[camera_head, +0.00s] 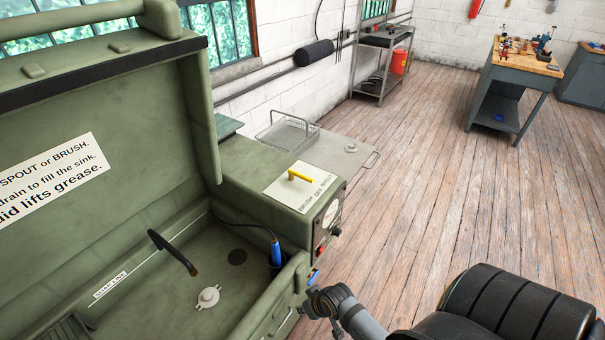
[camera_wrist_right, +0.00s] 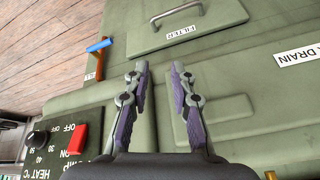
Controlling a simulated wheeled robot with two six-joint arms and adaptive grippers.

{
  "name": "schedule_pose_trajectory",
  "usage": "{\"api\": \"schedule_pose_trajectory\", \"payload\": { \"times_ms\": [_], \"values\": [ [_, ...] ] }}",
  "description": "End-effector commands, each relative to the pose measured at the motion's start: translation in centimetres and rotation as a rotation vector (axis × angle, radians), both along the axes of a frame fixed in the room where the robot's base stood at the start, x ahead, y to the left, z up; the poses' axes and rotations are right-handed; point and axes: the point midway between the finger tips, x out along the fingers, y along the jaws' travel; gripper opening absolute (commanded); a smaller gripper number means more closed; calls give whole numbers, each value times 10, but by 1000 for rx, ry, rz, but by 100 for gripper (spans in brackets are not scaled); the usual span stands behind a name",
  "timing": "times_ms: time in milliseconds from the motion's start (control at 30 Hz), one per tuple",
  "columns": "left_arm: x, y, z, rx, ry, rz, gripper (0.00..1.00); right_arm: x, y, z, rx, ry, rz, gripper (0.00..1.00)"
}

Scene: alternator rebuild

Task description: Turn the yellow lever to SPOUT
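The yellow lever (camera_head: 299,176) stands on a white label plate (camera_head: 284,193) on top of the green parts washer's side box. Its bar points toward the right of the head view. Small lettering runs along the plate's near right edge; I cannot tell for sure which word the lever points to. My right arm reaches in from the bottom right of the head view, low in front of the washer. In the right wrist view my right gripper (camera_wrist_right: 159,70) is open and empty, facing the washer's green front. The lever is not in that view. My left gripper is not in view.
The washer's lid is raised; the sink (camera_head: 160,285) holds a black spout (camera_head: 172,251) and a blue-handled brush (camera_head: 276,253). A wire basket (camera_head: 288,132) sits behind the lever. A blue-handled valve (camera_wrist_right: 98,46), filter handle (camera_wrist_right: 176,12) and red switch (camera_wrist_right: 76,138) are near my right gripper.

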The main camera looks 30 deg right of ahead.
Motion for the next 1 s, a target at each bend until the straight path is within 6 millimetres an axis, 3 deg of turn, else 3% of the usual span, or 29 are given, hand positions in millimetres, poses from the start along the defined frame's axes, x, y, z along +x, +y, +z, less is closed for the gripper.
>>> {"api": "schedule_pose_trajectory", "payload": {
  "times_ms": [33, 167, 300, 400, 467, 533, 600, 667, 700, 767, 800, 900, 1000],
  "values": [
    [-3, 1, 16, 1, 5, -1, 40, 7, 7, 44, 16, -28, 15, 24],
    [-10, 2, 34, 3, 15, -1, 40, 20, 29, 133, 78, -105, 57, 24],
    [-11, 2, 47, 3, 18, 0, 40, 44, 70, 220, 269, -284, 91, 24],
    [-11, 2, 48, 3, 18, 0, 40, 68, 92, 264, 465, -443, 56, 24],
    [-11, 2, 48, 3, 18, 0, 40, 83, 97, 289, 584, -538, 5, 24],
    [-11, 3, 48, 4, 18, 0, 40, 101, 92, 315, 727, -646, -89, 24],
    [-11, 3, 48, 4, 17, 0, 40, 119, 75, 338, 872, -751, -227, 24],
    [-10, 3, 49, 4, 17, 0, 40, 133, 49, 352, 992, -833, -386, 24],
    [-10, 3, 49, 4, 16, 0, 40, 141, 27, 356, 1061, -879, -511, 24],
    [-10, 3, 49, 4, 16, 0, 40, 150, -10, 353, 1148, -932, -719, 24],
    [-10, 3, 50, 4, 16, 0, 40, 153, -34, 345, 1189, -952, -859, 24],
    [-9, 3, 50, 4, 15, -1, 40, 152, -79, 317, 1235, -961, -1154, 24],
    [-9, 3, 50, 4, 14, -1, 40, 147, -101, 294, 1242, -946, -1330, 24]
  ]
}}
